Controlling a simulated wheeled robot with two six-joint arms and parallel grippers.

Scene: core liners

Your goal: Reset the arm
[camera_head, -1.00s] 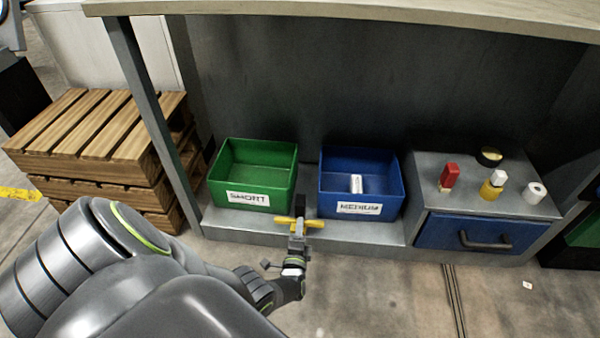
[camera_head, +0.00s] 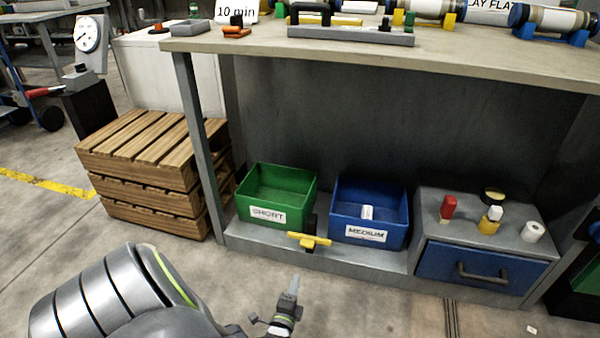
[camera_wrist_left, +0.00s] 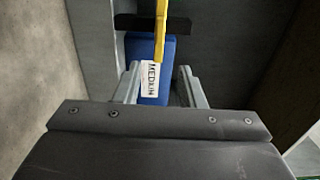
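My left gripper (camera_head: 291,290) is in front of the low shelf, over the floor, apart from everything. In the left wrist view its two fingers (camera_wrist_left: 160,72) stand apart with nothing between them, so it is open. A yellow-and-black tool (camera_head: 310,241) lies on the shelf's front edge, between the two bins; its yellow part (camera_wrist_left: 161,32) shows beyond the fingertips in the wrist view. My right gripper is not in view.
A green SHORT bin (camera_head: 268,213) and a blue MEDIUM bin (camera_head: 365,235) with a white cylinder (camera_head: 367,212) stand on the shelf. A drawer unit (camera_head: 481,268) is at right, wooden pallets (camera_head: 150,180) at left. A workbench top (camera_head: 400,55) overhangs. The front floor is clear.

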